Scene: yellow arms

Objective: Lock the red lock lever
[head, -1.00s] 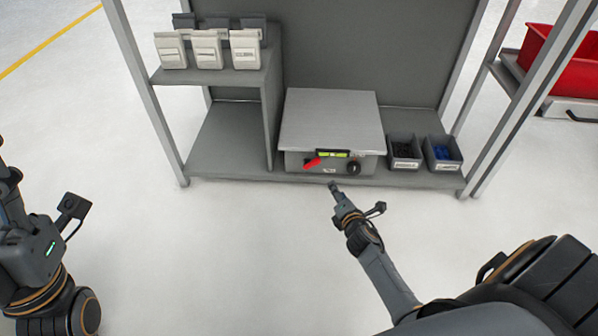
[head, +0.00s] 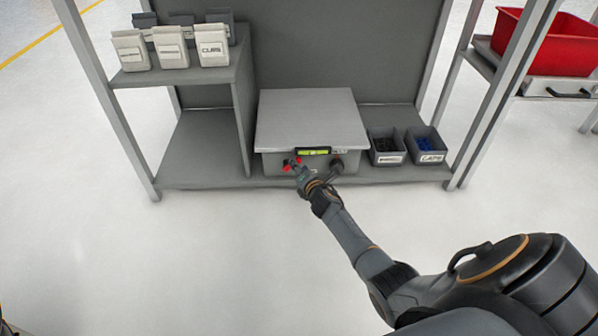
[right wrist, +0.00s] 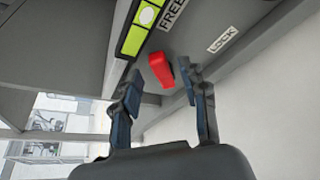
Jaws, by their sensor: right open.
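The red lock lever (head: 291,163) is on the front of a grey box (head: 309,118) on the shelf, partly hidden by my right gripper in the head view. My right gripper (head: 298,170) is at the box front. In the right wrist view the red lever (right wrist: 161,70) lies between and just beyond the tips of the open right gripper (right wrist: 160,88). A FREE label (right wrist: 173,13) and a LOCK label (right wrist: 222,40) show on the panel, beside a yellow-green indicator (right wrist: 140,28). The lever's end points toward the gripper. Contact cannot be made out. My left gripper is out of view.
Two small bins, one with black parts (head: 386,147) and one with blue parts (head: 425,146), stand right of the box. Several pale containers (head: 172,46) sit on the upper left shelf. A red bin (head: 545,42) is at the far right. The front floor is clear.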

